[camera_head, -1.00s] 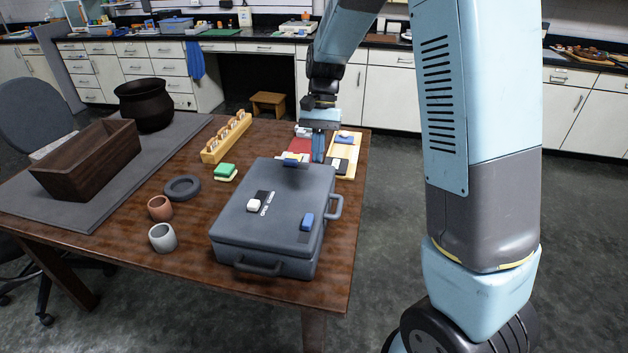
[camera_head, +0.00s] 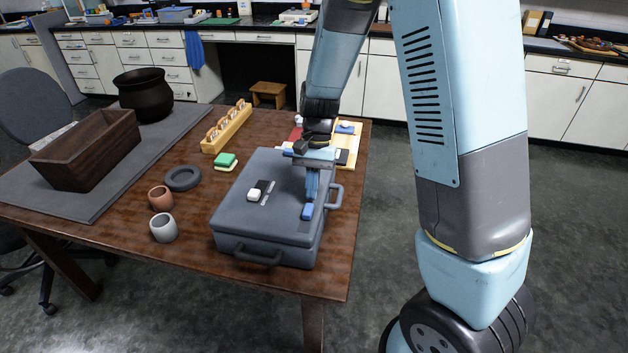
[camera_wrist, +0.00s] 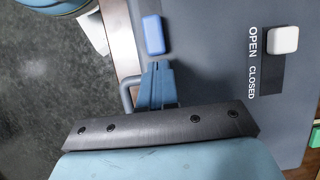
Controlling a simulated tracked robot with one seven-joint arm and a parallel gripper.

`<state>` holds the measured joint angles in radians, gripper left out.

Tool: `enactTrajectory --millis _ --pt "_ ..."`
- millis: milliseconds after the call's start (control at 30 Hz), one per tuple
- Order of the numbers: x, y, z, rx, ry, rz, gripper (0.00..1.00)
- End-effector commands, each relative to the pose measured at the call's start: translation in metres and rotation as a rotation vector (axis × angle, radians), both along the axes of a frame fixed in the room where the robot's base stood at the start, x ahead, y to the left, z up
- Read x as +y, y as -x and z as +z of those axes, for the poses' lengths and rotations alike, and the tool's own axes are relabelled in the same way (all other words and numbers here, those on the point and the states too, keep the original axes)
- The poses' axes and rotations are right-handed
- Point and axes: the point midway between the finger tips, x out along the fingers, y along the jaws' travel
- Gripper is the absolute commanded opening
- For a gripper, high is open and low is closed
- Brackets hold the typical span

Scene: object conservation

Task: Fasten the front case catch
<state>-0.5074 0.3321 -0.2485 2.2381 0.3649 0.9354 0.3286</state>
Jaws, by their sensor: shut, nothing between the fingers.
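The closed grey case (camera_head: 240,217) lies on the table. The front catch, a small blue block (camera_head: 307,212), sits on its lid near the right edge; the wrist view shows it too (camera_wrist: 153,35). My gripper (camera_head: 310,198) is shut and empty, pointing down over the lid just behind this catch. In the wrist view its fingertips (camera_wrist: 158,66) end close to the catch; I cannot tell whether they touch the lid. A white slider (camera_wrist: 284,40) stands beside the word OPEN, with a dark track running past CLOSED. The rear blue catch is hidden by my gripper.
A side handle (camera_head: 335,195) sticks out at the case's right. Left of the case are a grey cup (camera_head: 163,228), a brown cup (camera_head: 161,198), a dark ring (camera_head: 183,179) and green-yellow blocks (camera_head: 225,161). Behind it is a light wooden tray (camera_head: 350,143).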

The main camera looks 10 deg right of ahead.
Motion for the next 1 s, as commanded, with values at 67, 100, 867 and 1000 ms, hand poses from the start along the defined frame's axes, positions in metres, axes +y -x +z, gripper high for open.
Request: enactTrajectory --millis 67,100,867,1000 --pt "0.000 0.002 0.000 0.000 0.000 0.000 0.00" --pt "0.001 0.002 0.000 0.000 0.000 0.000 0.00" --pt "0.014 0.040 0.000 0.004 0.001 0.000 0.00" --pt "0.014 0.041 -0.001 0.005 0.001 0.001 0.00"
